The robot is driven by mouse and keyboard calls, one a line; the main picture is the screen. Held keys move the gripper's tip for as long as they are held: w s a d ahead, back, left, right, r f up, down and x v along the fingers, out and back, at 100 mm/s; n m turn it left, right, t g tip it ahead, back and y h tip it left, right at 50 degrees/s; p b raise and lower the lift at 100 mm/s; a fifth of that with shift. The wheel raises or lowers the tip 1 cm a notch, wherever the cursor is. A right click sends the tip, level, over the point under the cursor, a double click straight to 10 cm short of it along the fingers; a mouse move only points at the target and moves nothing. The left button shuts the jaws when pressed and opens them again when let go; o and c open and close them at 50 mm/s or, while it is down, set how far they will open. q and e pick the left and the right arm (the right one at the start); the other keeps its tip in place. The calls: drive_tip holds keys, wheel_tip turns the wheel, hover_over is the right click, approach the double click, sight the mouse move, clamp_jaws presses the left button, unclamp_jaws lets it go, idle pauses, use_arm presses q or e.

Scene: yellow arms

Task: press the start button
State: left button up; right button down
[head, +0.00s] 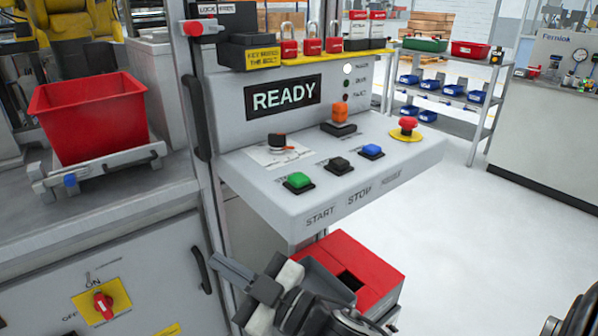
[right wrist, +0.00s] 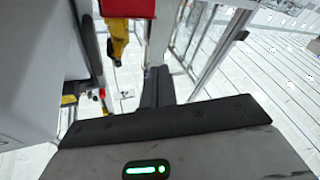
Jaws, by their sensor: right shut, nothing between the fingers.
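The green start button (head: 298,181) sits on the sloped grey control panel (head: 250,178), above the printed word START. A black button (head: 339,164) and a blue button (head: 371,151) sit to its right. The display (head: 283,95) reads READY. My right gripper (head: 222,264) is low in front of the panel, below and left of the green button and apart from it. Its dark fingers are shut and empty; they also show together in the right wrist view (right wrist: 158,86). The green button is not visible in the right wrist view. My left gripper is not in view.
A red mushroom button (head: 408,124) and an orange switch (head: 340,114) stand on the panel. A red box (head: 365,262) is under it, close to my right gripper. A red bin (head: 92,118) stands at the left. The floor at the right is clear.

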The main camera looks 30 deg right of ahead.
drive_tip(key=s+a+r+n+g+y+p, duration=0.1)
drive_tip(key=a+r+n+g+y, duration=0.25)
drive_tip(key=r+n+g, duration=0.5)
drive_tip(key=s+a+r+n+g+y+p, duration=0.15)
drive_tip(key=r+n+g+y, duration=0.3)
drive_tip(key=n, duration=0.75)
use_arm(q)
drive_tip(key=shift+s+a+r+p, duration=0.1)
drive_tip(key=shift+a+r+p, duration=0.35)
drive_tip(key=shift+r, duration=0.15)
use_arm(e)
drive_tip(key=w+d+r+m+t+h, duration=0.1)
drive_tip(key=w+d+r+t+h, duration=0.1)
drive_tip(key=d+h, duration=0.6)
drive_tip(key=w+d+r+m+t+h, duration=0.1)
drive_tip(key=w+d+r+h, duration=0.4)
drive_tip(key=d, duration=0.9)
drive_tip(key=t+h, duration=0.1)
drive_tip(key=h, duration=0.2)
drive_tip(key=shift+w+r, duration=0.15)
